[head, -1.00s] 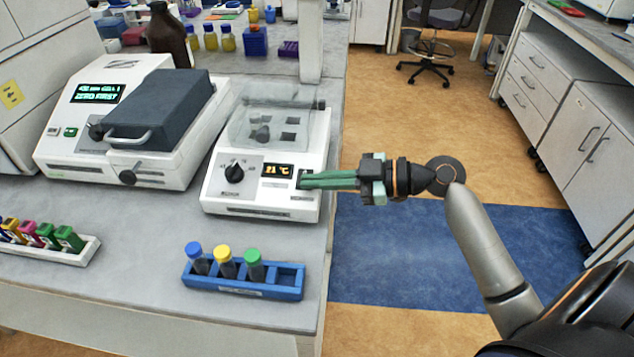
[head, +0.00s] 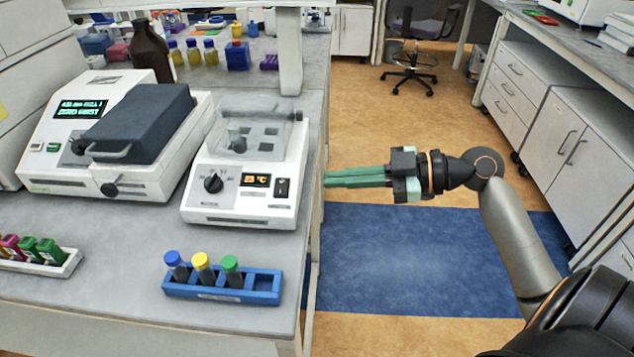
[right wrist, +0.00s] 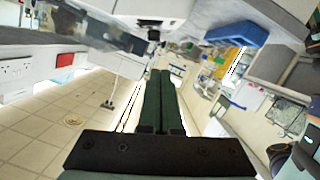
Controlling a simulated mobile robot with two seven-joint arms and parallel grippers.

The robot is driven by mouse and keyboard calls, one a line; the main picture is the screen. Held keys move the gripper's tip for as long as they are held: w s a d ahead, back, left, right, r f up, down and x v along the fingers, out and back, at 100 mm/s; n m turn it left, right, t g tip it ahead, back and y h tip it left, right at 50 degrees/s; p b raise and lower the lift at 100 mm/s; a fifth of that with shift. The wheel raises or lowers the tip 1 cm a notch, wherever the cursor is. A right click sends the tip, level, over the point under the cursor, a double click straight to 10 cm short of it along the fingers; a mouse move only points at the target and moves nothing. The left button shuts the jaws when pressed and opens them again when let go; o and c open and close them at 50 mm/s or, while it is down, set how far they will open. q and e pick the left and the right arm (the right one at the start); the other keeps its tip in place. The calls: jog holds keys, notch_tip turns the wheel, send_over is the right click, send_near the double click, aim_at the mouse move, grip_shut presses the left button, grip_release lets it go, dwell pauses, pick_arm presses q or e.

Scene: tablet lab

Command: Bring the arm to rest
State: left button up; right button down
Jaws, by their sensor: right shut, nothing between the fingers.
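My right gripper (head: 328,178) reaches in from the right in the head view, its green fingers pointing left. The fingers lie together, shut and empty, over the gap to the right of the bench edge. The fingertips are apart from the white heater block (head: 238,208), which stands on the bench to their left. In the right wrist view the shut green fingers (right wrist: 160,72) point away from the camera with nothing between them. My left gripper is not in view.
A blue rack (head: 262,290) with three capped tubes sits near the bench's front edge. A white photometer (head: 55,180) with a dark lid stands at left. A strip of colored cuvettes (head: 70,262) lies front left. The floor right of the bench (head: 400,265) is clear.

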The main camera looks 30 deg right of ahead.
jog(key=shift+s+d+r, duration=0.15)
jog(key=shift+s+d, duration=0.25)
jog(key=shift+d, duration=0.05)
dwell(0.3)
notch_tip(320, 180, down, 22)
jog(key=a+m+h+p, duration=0.1)
jog(key=m+h+p, duration=0.2)
jog(key=m+h, duration=0.5)
jog(key=s+a+f+m+g+h+p, duration=0.1)
jog(key=s+a+f+m+p, duration=0.1)
jog(key=s+a+f, duration=0.7)
jog(key=shift+s+a+m, duration=0.7)
jog(key=shift+s+a, duration=0.25)
jog(key=shift+a, duration=0.3)
jog(key=shift+f, duration=0.1)
